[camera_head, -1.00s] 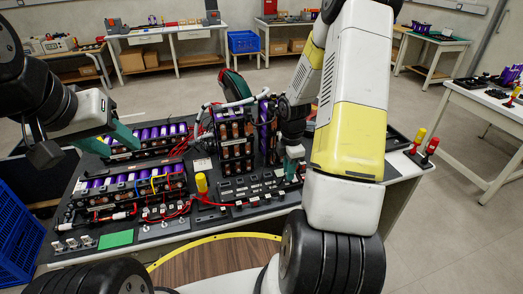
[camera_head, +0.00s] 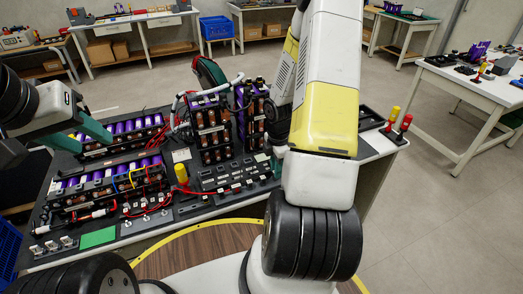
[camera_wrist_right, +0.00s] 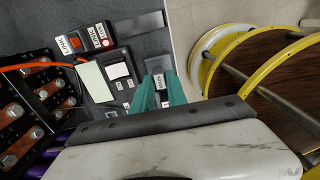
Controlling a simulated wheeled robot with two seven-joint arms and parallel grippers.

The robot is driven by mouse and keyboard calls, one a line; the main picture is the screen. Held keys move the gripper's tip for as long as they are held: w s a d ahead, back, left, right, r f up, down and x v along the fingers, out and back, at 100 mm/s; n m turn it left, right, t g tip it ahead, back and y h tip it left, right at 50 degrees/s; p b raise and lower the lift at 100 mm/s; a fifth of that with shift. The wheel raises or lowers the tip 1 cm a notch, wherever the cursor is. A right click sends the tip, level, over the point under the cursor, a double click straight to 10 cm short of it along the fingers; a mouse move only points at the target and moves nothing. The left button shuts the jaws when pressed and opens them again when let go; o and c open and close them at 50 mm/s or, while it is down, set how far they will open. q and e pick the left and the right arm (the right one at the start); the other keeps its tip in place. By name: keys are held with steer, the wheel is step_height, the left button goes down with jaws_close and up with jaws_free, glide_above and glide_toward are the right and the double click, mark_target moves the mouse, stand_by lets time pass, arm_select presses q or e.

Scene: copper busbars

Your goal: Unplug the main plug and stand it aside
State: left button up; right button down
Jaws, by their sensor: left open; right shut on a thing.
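My right gripper (camera_wrist_right: 162,93) shows in the right wrist view with its green fingers shut on a small dark piece with a white label (camera_wrist_right: 158,80), which looks like the main plug. Its lettering is too small to read surely, and the fingers hide most of it. I cannot tell whether it is seated or lifted clear of the board. My left gripper (camera_head: 82,138) is open and empty at the left, above the rear left battery module.
LINK-marked blocks (camera_wrist_right: 68,45) and a pale plate (camera_wrist_right: 95,80) lie beside my right gripper. Battery modules (camera_head: 210,130) with copper bars stand on the table. A yellow-handled tool (camera_head: 181,172) and a green pad (camera_head: 98,238) are there. A wooden disc with yellow rim (camera_wrist_right: 212,78) is close by.

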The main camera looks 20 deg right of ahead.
steer(key=shift+f, duration=0.45)
stand_by(0.4)
steer(key=c, duration=1.2)
jaws_free()
steer(key=shift+c, duration=0.2)
steer(key=shift+r, duration=3)
